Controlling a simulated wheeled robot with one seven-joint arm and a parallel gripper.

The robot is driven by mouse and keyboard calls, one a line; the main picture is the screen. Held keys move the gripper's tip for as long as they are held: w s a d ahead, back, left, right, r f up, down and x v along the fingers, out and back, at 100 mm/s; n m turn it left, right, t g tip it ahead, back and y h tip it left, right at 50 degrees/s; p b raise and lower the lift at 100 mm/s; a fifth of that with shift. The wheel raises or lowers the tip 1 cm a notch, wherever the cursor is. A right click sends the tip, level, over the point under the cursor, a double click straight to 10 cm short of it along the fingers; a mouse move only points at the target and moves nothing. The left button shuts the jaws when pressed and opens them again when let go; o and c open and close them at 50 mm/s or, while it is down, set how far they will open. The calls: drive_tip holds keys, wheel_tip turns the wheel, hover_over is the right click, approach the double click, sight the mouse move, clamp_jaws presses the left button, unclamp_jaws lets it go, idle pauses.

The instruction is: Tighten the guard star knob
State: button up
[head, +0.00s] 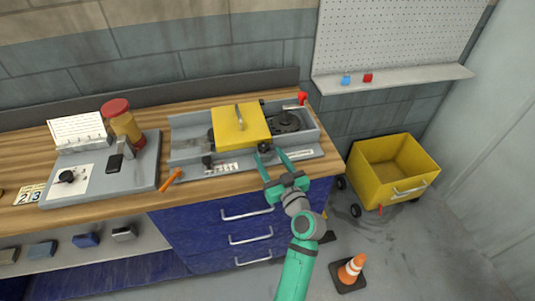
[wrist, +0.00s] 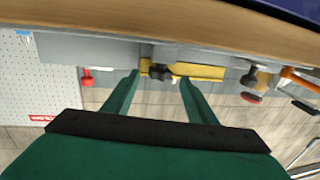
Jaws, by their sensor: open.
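The yellow guard (head: 240,125) with a grey handle sits on the grey machine bed on the bench. A small black star knob (head: 264,147) is at the guard's front right corner. In the wrist view the black star knob (wrist: 160,72) shows against the guard's yellow edge (wrist: 205,72). My gripper (head: 269,155) is open at the front of the machine, its fingers pointing at the knob. In the wrist view the knob appears between the fingertips of my gripper (wrist: 160,80). Whether the fingers reach around it is unclear, and I see no contact.
A red knob (head: 303,98) is at the machine's right end. Another black knob (head: 208,161) and an orange handle (head: 171,180) are at front left. A yellow cart (head: 395,165) and traffic cone (head: 351,268) stand on the floor.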

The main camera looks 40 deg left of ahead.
sight(261, 152)
drive_tip(key=shift+x, duration=1.15)
drive_tip(key=c, duration=1.1)
drive_tip(key=shift+o, duration=0.2)
drive_tip(key=shift+s+a+m+t+h, duration=0.1)
drive_tip(key=shift+s+m+t+h, duration=0.15)
drive_tip(key=shift+m+t+h, duration=0.45)
drive_tip(key=shift+s+a+m+t+h, duration=0.15)
drive_tip(key=shift+a+m+t+h, duration=0.05)
drive_tip(key=shift+m+t+h, duration=0.65)
drive_tip(key=shift+s+a+m+t+h, duration=0.2)
drive_tip(key=shift+m+t+h, duration=0.4)
drive_tip(key=shift+t, duration=0.35)
drive_tip(key=shift+s+a+m+t+h, duration=0.1)
drive_tip(key=shift+a+m+t+h, duration=0.05)
drive_tip(key=shift+m+t+h, duration=0.65)
drive_tip(key=shift+s+a+m+t+h, duration=0.15)
drive_tip(key=shift+m+t+h, duration=0.3)
drive_tip(key=shift+h, duration=0.6)
drive_tip(key=shift+a+f+m+h, duration=0.1)
drive_tip(key=shift+m+h, duration=0.5)
drive_tip(key=shift+h, duration=0.2)
